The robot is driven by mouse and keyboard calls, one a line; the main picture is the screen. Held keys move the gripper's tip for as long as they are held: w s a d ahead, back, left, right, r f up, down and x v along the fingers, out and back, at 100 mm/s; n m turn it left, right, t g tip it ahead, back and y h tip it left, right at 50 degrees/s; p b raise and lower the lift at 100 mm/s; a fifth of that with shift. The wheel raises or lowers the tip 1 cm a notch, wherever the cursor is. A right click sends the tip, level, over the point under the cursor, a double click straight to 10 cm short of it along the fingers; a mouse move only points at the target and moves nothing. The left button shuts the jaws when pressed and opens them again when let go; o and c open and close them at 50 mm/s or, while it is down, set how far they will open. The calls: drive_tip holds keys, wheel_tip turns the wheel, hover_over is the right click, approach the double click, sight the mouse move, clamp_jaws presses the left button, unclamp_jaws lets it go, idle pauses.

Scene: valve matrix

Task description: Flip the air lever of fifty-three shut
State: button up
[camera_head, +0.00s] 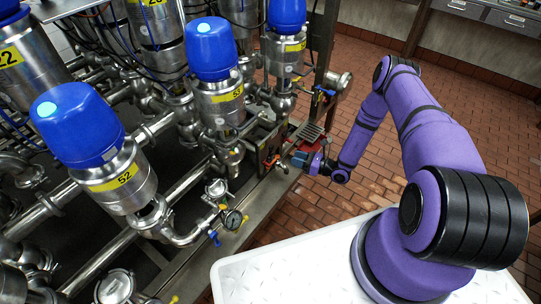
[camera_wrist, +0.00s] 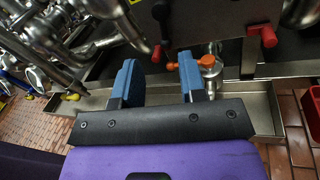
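Valve fifty-three (camera_head: 212,50) stands in the middle of the head view, with a blue cap, a steel body and a yellow label reading 53. Below and right of it, small red handles (camera_head: 270,162) show near a steel box; which lever is its air lever I cannot tell. In the wrist view an orange lever (camera_wrist: 188,62) sits on a steel fitting, just beyond the right finger and partly hidden by it. My gripper (camera_wrist: 158,78) is open, with its blue fingers apart and nothing seen between them. In the head view my gripper (camera_head: 304,160) is low beside the frame's edge.
In the wrist view, red handles (camera_wrist: 267,36) project from a dark panel above a steel tray (camera_wrist: 267,112). Open brick floor (camera_head: 390,150) lies right of the frame.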

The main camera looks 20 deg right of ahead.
sight(270, 153)
drive_tip(key=f+x, duration=0.2)
drive_tip(key=x, duration=0.8)
drive_tip(key=shift+a+m, duration=0.3)
drive_tip(key=shift+m, duration=0.1)
clamp_jaws()
